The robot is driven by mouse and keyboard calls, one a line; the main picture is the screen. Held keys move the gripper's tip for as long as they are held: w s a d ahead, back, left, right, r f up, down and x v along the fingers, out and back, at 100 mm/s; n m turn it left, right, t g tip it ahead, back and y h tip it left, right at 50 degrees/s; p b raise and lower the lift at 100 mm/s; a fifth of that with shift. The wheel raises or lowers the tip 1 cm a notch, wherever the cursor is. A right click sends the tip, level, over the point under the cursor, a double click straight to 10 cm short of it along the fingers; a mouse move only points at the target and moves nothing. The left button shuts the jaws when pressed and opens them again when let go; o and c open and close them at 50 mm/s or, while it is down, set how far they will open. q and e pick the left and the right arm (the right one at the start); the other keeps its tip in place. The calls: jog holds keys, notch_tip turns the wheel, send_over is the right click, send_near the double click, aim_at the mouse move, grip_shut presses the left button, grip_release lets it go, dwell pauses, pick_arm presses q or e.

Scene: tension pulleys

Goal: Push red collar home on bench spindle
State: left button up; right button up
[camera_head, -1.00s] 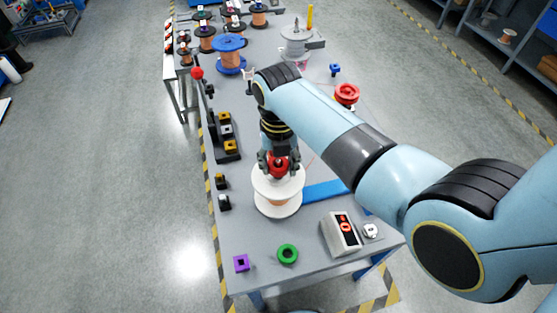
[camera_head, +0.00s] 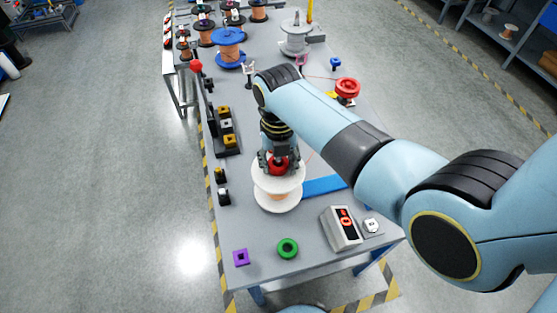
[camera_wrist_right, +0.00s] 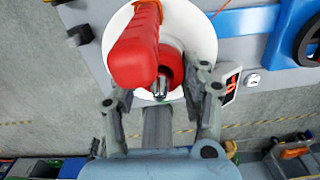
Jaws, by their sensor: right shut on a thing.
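The red collar (camera_head: 278,166) is at the top centre of a white-flanged spool (camera_head: 278,196) on the bench. My right gripper (camera_head: 279,168) points down over it, shut on the collar. In the right wrist view the red collar (camera_wrist_right: 172,72) lies above the white flange (camera_wrist_right: 203,32), with a finger on each side. A large red part (camera_wrist_right: 134,55) and a metal tip cover some of it there. The bench spindle is mostly hidden by the spool and gripper, so the collar's seating cannot be told. My left gripper is out of view.
A blue strip (camera_head: 325,186) lies right of the spool. A grey box with a red display (camera_head: 341,229), a green ring (camera_head: 287,248) and a purple block (camera_head: 241,257) are near the front. A rack of blocks (camera_head: 226,141) and a red-knobbed lever (camera_head: 197,66) stand left.

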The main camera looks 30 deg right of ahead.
jog(key=shift+f, duration=0.1)
jog(key=shift+f, duration=0.15)
dwell(0.6)
jog(key=o, duration=1.2)
notch_tip(320, 180, up, 12)
jog(key=shift+f, duration=0.1)
jog(key=shift+s, duration=0.1)
